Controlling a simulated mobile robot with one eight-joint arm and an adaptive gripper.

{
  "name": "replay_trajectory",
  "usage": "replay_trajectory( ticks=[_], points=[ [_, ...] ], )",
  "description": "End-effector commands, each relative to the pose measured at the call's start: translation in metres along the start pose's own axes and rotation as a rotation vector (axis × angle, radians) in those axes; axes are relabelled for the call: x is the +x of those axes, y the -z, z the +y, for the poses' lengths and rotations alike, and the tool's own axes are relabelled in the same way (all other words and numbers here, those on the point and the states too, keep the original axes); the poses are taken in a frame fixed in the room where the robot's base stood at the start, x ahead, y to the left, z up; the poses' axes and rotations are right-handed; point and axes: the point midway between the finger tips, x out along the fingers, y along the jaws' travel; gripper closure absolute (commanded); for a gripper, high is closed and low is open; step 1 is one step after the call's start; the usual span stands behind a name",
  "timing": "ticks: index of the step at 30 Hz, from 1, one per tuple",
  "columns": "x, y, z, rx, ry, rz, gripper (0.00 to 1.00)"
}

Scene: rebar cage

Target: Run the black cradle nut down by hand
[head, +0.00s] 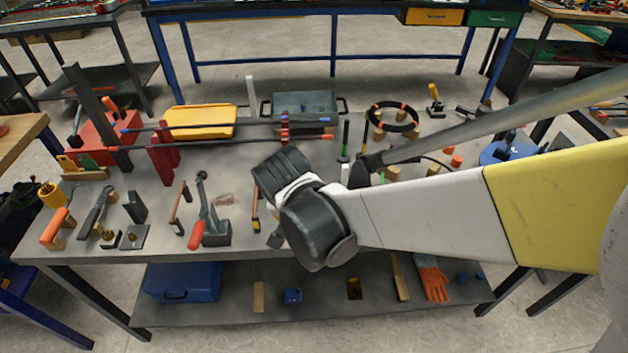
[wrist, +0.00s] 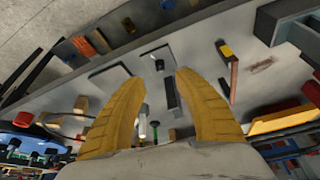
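I cannot pick out the black cradle nut with certainty. In the wrist view a small dark fitting (wrist: 159,64) lies on the grey bench, just beyond my fingertips; it is too small to tell if it is the nut. In the head view a dark square plate with a small stud (head: 133,236) lies at the bench's front left. My gripper (wrist: 156,78) shows two yellow fingers spread apart, with no object visibly held between them. It is above the bench. In the head view my dark wrist joints cover the front middle of the bench, and my fingers are not visible.
Long bars (head: 230,138) cross the bench by a yellow bin (head: 200,122). A toggle clamp with a red handle (head: 208,225) stands near the front edge. A black ring (head: 392,116) and blue disc (head: 507,152) are at right. Below is a shelf with a blue box (head: 181,283).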

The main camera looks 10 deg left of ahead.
Motion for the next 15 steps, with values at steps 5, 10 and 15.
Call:
replay_trajectory(
  ticks=[5, 10, 15],
  points=[
    [-0.029, -0.001, 0.0, 0.0, 0.0, 0.0, 0.62],
    [-0.04, 0.0, 0.0, 0.0, -0.001, 0.0, 0.62],
    [-0.041, 0.0, 0.0, 0.0, -0.001, 0.0, 0.62]
  ],
)
